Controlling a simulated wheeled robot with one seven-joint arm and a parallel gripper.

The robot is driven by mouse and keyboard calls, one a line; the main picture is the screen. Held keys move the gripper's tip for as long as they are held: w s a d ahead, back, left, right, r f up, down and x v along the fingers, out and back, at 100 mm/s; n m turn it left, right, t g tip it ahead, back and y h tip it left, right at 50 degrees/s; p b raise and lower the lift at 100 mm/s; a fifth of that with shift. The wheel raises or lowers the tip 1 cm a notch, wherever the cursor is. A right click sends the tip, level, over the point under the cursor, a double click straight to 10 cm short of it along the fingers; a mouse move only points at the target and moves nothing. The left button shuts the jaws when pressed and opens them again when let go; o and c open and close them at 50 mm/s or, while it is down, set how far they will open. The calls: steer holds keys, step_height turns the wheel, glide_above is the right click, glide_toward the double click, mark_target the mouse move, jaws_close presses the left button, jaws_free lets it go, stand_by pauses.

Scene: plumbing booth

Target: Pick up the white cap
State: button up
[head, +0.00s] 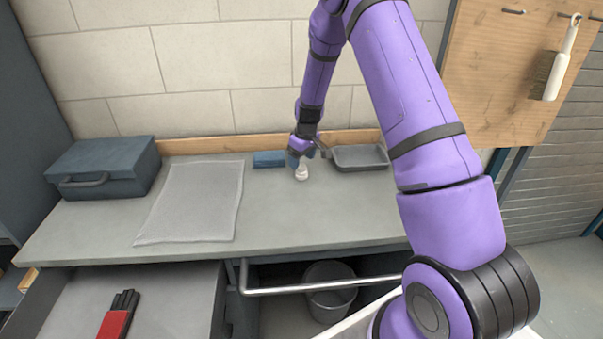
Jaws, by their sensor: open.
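The white cap (301,173) is a small pale round thing on the grey workbench (285,215), toward its back. My gripper (300,163) is right at the cap, pointing down from above and slightly behind it. The gripper is open and hides the cap's upper part. At this size I cannot tell whether the fingers touch the cap or stand around it.
A grey tray (360,158) is right of the gripper, and a blue block (268,159) is left of it. A clear sheet (190,205) and a toolbox (103,170) lie further left. A metal rail (320,286) and a bin (331,303) are below the bench front.

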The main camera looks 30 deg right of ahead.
mark_target(302, 166)
steer(key=f, duration=0.5)
steer(key=shift+w, duration=0.25)
steer(key=c, duration=1)
